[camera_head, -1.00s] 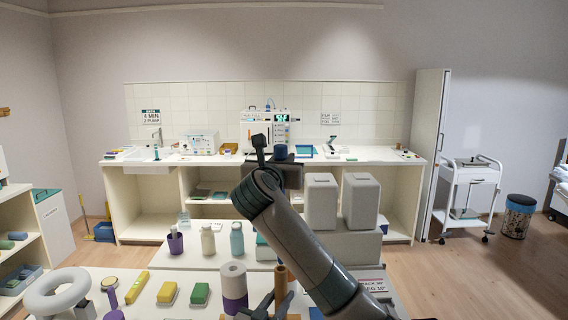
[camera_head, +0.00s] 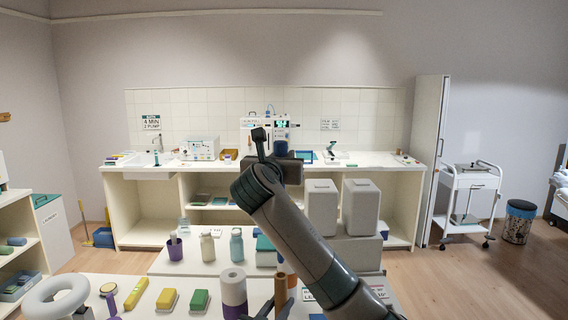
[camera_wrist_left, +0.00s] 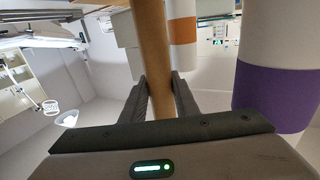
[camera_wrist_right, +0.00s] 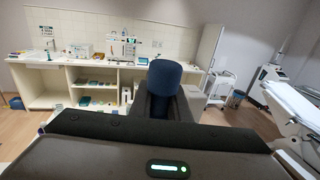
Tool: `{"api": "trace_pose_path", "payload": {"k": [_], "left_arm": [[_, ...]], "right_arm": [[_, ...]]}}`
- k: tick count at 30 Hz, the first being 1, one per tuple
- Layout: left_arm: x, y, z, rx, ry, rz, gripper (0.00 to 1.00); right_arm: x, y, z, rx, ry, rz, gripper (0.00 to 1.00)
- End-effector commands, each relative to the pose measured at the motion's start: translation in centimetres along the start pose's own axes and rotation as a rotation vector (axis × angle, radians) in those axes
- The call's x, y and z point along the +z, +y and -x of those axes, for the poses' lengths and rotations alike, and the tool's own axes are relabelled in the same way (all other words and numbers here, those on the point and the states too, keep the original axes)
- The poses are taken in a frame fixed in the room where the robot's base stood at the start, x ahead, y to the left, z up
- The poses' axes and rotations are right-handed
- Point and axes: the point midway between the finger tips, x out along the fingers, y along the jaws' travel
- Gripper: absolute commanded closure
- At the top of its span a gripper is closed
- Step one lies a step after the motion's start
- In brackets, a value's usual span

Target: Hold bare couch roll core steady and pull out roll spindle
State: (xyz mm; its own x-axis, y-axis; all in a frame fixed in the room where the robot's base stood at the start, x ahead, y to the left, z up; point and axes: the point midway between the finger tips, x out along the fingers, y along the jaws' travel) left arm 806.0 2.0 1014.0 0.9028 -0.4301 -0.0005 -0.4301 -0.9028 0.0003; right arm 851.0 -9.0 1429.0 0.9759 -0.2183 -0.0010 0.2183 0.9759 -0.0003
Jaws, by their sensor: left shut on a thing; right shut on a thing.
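The bare core (camera_head: 280,289) is a plain brown tube standing upright at the front of the near table. My left gripper (camera_head: 273,308) is shut around it, and the left wrist view shows both fingers against the tube (camera_wrist_left: 152,40). The core's lower end is hidden. My right gripper (camera_head: 284,168) is raised well above and apart from the core. It is shut on a dark blue cylinder, seemingly the roll spindle (camera_wrist_right: 165,74), whose blue top (camera_head: 281,149) also shows in the head view. The rest of this piece is hidden by the gripper.
A white and purple roll (camera_head: 233,290) stands close beside the core. Grey canisters (camera_head: 360,207) stand behind my right arm.

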Motion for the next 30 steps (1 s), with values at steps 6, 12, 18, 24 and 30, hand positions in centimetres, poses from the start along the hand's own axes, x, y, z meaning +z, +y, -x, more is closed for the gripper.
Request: {"api": "trace_pose_path", "payload": {"k": [6, 12, 18, 24, 30], "left_arm": [[0.0, 0.0, 0.0, 0.0, 0.0, 0.0, 0.94], [0.0, 0.0, 0.0, 0.0, 0.0, 0.0, 0.94], [0.0, 0.0, 0.0, 0.0, 0.0, 0.0, 0.94], [0.0, 0.0, 0.0, 0.0, 0.0, 0.0, 0.94], [0.0, 0.0, 0.0, 0.0, 0.0, 0.0, 0.58]], "right_arm": [[2.0, 0.0, 0.0, 0.0, -0.002, -0.001, 1.0], [3.7, 0.0, 0.0, 0.0, -0.003, -0.001, 1.0], [5.0, 0.0, 0.0, 0.0, -0.001, -0.001, 1.0], [5.3, 0.0, 0.0, 0.0, -0.001, -0.001, 1.0], [5.3, 0.0, 0.0, 0.0, -0.001, -0.001, 1.0]]}}
